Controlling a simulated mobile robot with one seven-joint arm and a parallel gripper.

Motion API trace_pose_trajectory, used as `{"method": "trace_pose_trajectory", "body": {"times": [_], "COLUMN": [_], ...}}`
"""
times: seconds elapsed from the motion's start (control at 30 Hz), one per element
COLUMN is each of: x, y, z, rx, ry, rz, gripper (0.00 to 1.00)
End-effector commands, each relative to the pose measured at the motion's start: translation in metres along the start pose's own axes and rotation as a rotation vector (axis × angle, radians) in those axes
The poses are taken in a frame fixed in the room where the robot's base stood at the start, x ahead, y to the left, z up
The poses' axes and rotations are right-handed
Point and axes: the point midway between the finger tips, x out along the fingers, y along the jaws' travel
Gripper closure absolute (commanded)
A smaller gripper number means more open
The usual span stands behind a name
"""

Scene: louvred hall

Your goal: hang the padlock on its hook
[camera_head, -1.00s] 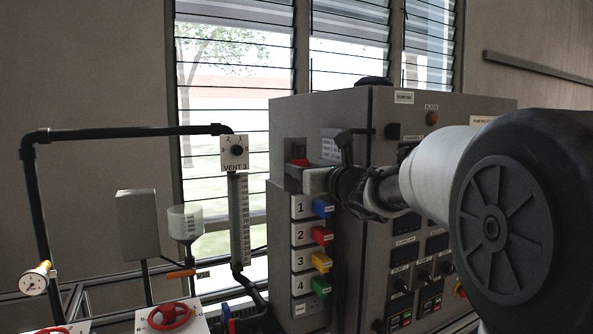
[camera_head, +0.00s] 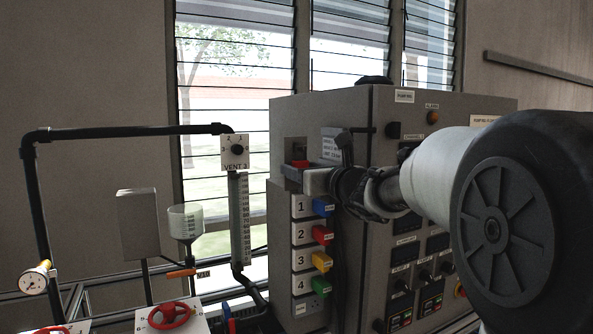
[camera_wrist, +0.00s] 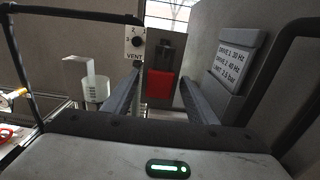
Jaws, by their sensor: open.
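The red padlock (camera_wrist: 160,86) shows in the wrist view between the two fingers of my gripper (camera_wrist: 160,100). Its body is upright against a grey plate (camera_wrist: 178,52), with a dark metal part just above it. I cannot make out whether its shackle is over the hook. My gripper is open, with one finger on each side of the padlock; contact is not clear. In the head view my gripper (camera_head: 312,181) is at the cabinet's upper left corner, and a little of the red padlock (camera_head: 300,163) shows above it.
The grey cabinet (camera_head: 290,115) carries a numbered strip (camera_head: 301,234) with blue, red, yellow and green pieces below my gripper. A label holder (camera_wrist: 238,58) stands right of the padlock. A vent gauge (camera_head: 235,153), black pipe (camera_head: 130,131) and funnel (camera_head: 185,221) stand to the left.

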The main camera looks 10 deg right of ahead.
Motion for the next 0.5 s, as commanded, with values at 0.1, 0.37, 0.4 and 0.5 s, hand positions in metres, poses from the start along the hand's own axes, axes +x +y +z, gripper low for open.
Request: {"method": "trace_pose_trajectory", "body": {"times": [0.1,0.37,0.4,0.5], "x": [-0.008,-0.040,-0.045,-0.057], "y": [-0.001,0.000,0.000,0.000], "z": [0.000,0.000,0.000,0.001], "rx": [-0.002,-0.002,-0.002,-0.001], "ry": [-0.001,-0.001,-0.001,-0.001], "rz": [-0.001,-0.002,-0.002,-0.001], "gripper": [0.48,0.48,0.48,0.48]}}
